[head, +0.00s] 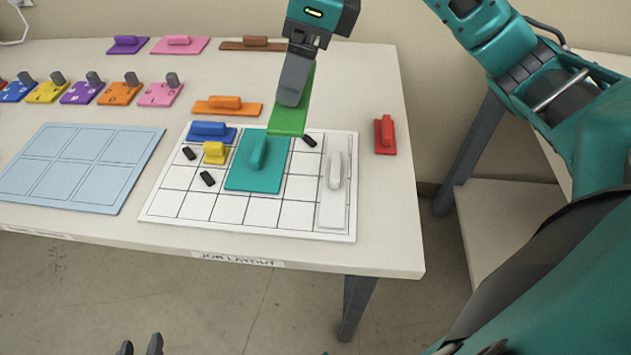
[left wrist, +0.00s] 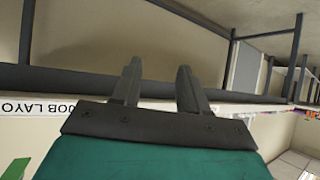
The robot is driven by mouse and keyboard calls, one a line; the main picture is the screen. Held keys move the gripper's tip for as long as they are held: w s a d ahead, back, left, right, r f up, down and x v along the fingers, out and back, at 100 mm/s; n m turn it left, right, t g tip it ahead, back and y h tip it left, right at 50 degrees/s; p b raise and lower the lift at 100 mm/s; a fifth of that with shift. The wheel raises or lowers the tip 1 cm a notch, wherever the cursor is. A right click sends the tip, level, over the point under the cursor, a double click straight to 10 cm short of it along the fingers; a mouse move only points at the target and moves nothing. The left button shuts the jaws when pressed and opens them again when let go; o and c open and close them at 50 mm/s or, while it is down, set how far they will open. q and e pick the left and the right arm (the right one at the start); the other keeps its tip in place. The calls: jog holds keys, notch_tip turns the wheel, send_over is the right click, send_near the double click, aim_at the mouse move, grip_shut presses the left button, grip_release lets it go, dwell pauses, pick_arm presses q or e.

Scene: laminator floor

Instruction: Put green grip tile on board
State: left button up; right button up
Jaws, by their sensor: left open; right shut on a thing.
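The green grip tile (head: 287,120) hangs in my right gripper (head: 294,85), which is shut on it, at the back edge of the white grid board (head: 200,205). The tile is tilted; the gripper hides part of it, and I cannot tell whether it touches the board. The board bears a teal tile (head: 243,175), a blue tile (head: 210,138), a yellow tile (head: 214,159), a white tile (head: 329,212) and several small black pieces. My left gripper (head: 140,347) is open and empty, low in front of the table; its fingers also show in the left wrist view (left wrist: 158,88).
A red tile (head: 386,147) lies right of the board and an orange tile (head: 227,112) behind it. A pale blue panel (head: 128,165) lies left. Lettered coloured tiles (head: 75,93) and pink, purple and brown tiles stand further back. Several front board cells are bare.

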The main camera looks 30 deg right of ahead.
jog(key=shift+s+d+f, duration=0.1)
jog(key=shift+f, duration=0.2)
notch_tip(320, 180, down, 15)
jog(key=shift+f+b, duration=0.1)
jog(key=shift+b, duration=1.05)
notch_tip(320, 180, down, 4)
jog(key=shift+f, duration=0.15)
pick_arm(q)
jog(key=shift+w+d+f, duration=0.25)
jog(key=shift+d+f, duration=0.35)
jog(key=shift+d, duration=0.05)
jog(key=shift+f+b, duration=0.1)
jog(key=shift+b, duration=0.25)
pick_arm(e)
jog(key=shift+f, duration=0.25)
jog(key=o, duration=1.3)
jog(key=shift+r, duration=0.1)
pick_arm(q)
jog(key=shift+r, duration=0.25)
pick_arm(e)
jog(key=shift+r, duration=0.15)
